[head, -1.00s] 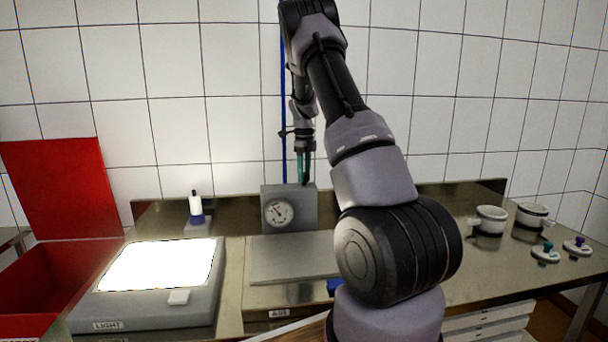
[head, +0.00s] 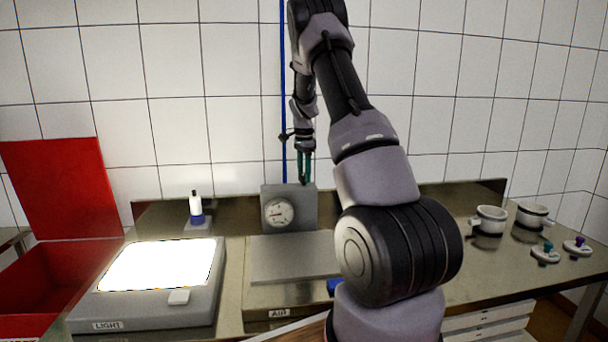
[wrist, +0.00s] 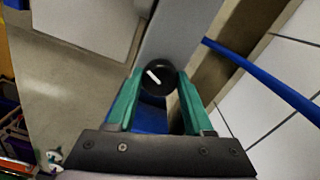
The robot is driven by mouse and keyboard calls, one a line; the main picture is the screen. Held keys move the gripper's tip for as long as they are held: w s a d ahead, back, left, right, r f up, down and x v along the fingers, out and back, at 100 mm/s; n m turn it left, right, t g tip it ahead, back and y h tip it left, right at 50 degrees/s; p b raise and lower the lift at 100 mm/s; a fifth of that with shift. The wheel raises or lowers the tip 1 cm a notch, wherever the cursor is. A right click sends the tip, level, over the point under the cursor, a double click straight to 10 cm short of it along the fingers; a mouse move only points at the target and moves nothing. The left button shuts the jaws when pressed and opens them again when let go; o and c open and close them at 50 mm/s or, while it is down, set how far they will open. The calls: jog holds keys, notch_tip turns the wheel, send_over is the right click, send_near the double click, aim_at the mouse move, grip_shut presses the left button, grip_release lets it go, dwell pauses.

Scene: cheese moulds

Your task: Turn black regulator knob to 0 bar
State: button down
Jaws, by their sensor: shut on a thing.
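The black regulator knob (wrist: 160,84) with a white pointer mark sits between the green fingertips of my gripper (wrist: 158,78) in the wrist view. My gripper is shut on it, pointing down from above. In the head view my gripper (head: 304,182) is at the top of the grey regulator box (head: 304,198), where the fingers hide the knob. The white mark lies diagonally, from upper left to lower right in the wrist view. The round gauge (head: 278,212) on the box front has a dark needle pointing roughly left; its figures are too small to read.
A blue hose (head: 284,90) runs up the wall behind the box. A flat metal plate (head: 290,262) lies in front of it. A lit light box (head: 160,265) and a white-and-blue bottle (head: 196,208) stand left. White cups (head: 490,220) stand right.

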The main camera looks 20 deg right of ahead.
jog(key=n, duration=0.5)
jog(key=shift+r, duration=0.1)
jog(key=shift+w, duration=0.1)
dwell(0.4)
jog(key=shift+c, duration=1.4)
grip_release()
notch_tip(320, 180, up, 11)
